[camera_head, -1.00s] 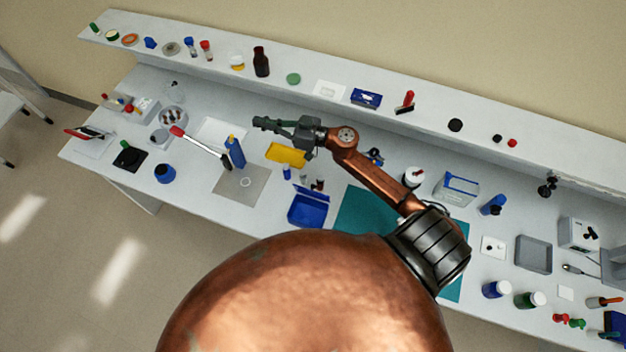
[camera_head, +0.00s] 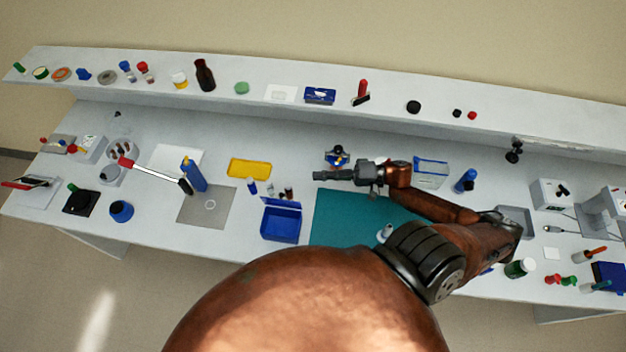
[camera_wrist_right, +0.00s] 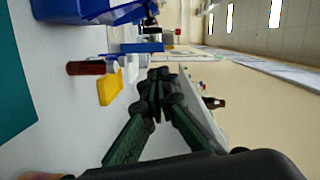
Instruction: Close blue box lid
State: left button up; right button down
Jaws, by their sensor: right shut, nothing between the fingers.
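The blue box (camera_head: 279,226) stands on the bench just left of the teal mat. Its lid (camera_head: 283,203) is open and raised along the box's back edge. Part of a blue box also shows at the top left of the right wrist view (camera_wrist_right: 75,12). My right gripper (camera_head: 318,175) is shut and empty, pointing left, above the bench behind the teal mat and to the right of the box. In the right wrist view its fingers (camera_wrist_right: 156,88) meet with nothing between them. My left gripper is not in view.
The teal mat (camera_head: 340,225) lies right of the box. Small vials (camera_head: 269,188) and a yellow tray (camera_head: 249,168) are behind it. A grey plate (camera_head: 222,213) and a blue bottle (camera_head: 195,175) are to its left. Another blue box (camera_head: 610,275) sits at the far right.

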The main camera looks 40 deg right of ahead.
jog(key=w+a+f+p, duration=0.1)
jog(key=w+a+p, duration=0.1)
jog(key=a, duration=0.7)
jog(key=shift+w+a+f+p, duration=0.15)
jog(key=shift+w+a+p, duration=0.2)
jog(key=shift+w, duration=0.2)
